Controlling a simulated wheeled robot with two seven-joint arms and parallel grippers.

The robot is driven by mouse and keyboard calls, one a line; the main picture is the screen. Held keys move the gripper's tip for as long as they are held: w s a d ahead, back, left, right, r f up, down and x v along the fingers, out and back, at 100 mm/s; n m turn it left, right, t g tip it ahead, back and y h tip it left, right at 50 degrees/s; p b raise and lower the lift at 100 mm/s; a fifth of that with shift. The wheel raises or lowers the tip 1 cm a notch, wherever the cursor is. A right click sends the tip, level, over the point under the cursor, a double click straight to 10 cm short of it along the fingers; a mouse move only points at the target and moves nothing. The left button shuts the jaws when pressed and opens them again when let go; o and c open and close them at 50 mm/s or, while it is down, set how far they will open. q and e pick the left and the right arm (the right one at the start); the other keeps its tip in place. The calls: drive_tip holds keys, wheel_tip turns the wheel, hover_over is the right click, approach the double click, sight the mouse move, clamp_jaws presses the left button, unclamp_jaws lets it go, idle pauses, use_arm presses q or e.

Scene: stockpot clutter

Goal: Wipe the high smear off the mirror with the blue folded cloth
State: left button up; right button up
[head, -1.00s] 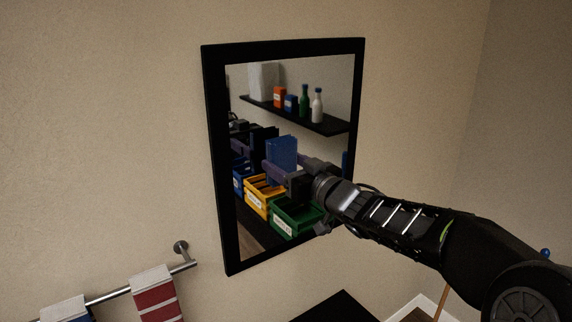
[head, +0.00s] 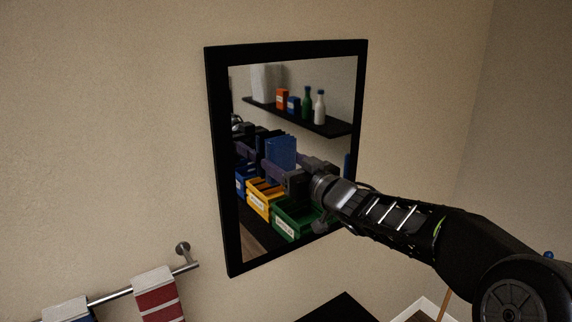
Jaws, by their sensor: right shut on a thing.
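The mirror (head: 215,150) hangs on the wall in a black frame, in the middle of the head view. My right gripper (head: 272,168) is in front of the glass, shut on the blue folded cloth (head: 281,150), which stands upright above its fingers. The cloth is over the left-middle part of the glass; I cannot tell whether it touches. I cannot make out the smear; the gripper and reflections cover part of the glass. My left gripper is not in view.
The mirror reflects a shelf with bottles and boxes, and coloured bins. A towel rail (head: 112,296) with a red-striped towel (head: 157,298) is at lower left. A dark surface (head: 342,308) is below the mirror. The wall left of the mirror is bare.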

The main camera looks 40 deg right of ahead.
drive_tip(key=shift+w, duration=0.35)
drive_tip(key=shift+d+r+p, duration=0.2)
drive_tip(key=shift+d+p, duration=0.55)
drive_tip(key=shift+p, duration=0.05)
drive_tip(key=shift+s+d+f+p, duration=0.1)
drive_tip(key=shift+d+p, duration=0.2)
drive_tip(key=shift+d, duration=0.35)
drive_tip(key=shift+s+d+f+p, duration=0.1)
drive_tip(key=shift+d+p, duration=0.15)
drive_tip(key=shift+d, duration=0.35)
drive_tip(key=shift+w, duration=0.15)
